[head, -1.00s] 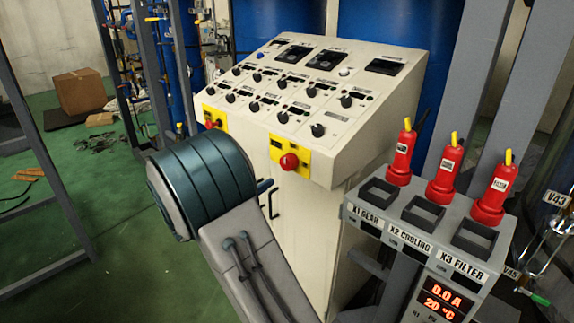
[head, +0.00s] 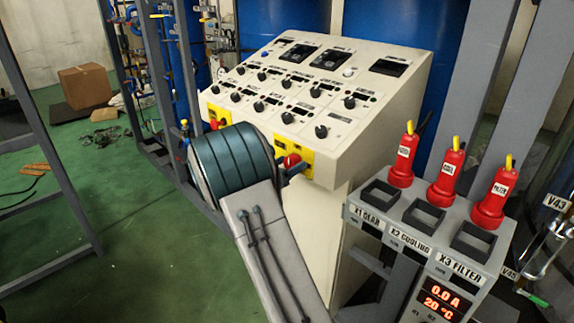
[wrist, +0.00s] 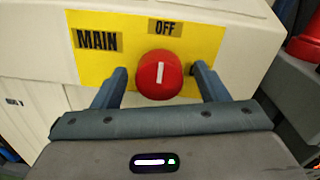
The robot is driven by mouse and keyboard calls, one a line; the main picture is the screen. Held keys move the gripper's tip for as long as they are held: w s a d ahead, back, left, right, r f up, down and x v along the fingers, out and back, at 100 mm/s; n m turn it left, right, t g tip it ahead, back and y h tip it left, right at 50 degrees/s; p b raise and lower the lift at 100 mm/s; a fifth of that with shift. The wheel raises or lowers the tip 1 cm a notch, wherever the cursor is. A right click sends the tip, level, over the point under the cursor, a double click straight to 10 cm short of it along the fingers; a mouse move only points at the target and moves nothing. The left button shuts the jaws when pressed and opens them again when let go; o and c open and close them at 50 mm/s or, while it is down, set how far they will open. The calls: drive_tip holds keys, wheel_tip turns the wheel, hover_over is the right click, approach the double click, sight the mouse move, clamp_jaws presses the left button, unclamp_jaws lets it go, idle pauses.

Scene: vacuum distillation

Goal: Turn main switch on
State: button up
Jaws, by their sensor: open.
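The main switch (wrist: 159,75) is a red round knob with a white upright line, on a yellow plate (wrist: 100,62) marked MAIN and OFF. Its line points up toward OFF in the wrist view. My gripper (wrist: 160,80) is open, with one finger on each side of the knob; I cannot tell whether either finger touches it. In the head view the red knob (head: 292,160) shows on the front of the cream console (head: 331,150), partly hidden by my arm, and the fingertips are mostly hidden too.
A second red knob (head: 214,125) on yellow sits further left on the console. A grey rack (head: 420,238) with several red plugs stands at the right. Dark knobs line the console's sloping top. Green floor is open at the left.

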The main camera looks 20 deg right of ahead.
drive_tip(key=c, duration=1)
drive_tip(key=shift+f+m+b, duration=0.2)
drive_tip(key=shift+m+b, duration=0.2)
drive_tip(key=shift+b, duration=0.3)
drive_tip(key=m+b, duration=0.1)
drive_tip(key=b, duration=0.1)
drive_tip(key=m+b, duration=0.1)
drive_tip(key=b, duration=0.2)
drive_tip(key=shift+f+m, duration=0.25)
drive_tip(key=shift+m, duration=0.05)
drive_tip(key=m+b, duration=0.6)
drive_tip(key=b, duration=0.4)
drive_tip(key=shift+s+f+m, duration=0.1)
drive_tip(key=shift+f+m, duration=0.05)
drive_tip(key=shift+m, duration=0.15)
drive_tip(key=m+b, duration=0.5)
drive_tip(key=b, duration=0.3)
drive_tip(key=shift+h+b, duration=0.3)
drive_tip(key=shift+b, duration=0.1)
drive_tip(key=m+b, duration=0.3)
drive_tip(key=shift+r+g+b, duration=0.2)
drive_tip(key=shift+g+b, duration=0.1)
drive_tip(key=shift+b, duration=0.1)
drive_tip(key=shift+r+m, duration=0.1)
drive_tip(key=shift+m, duration=0.3)
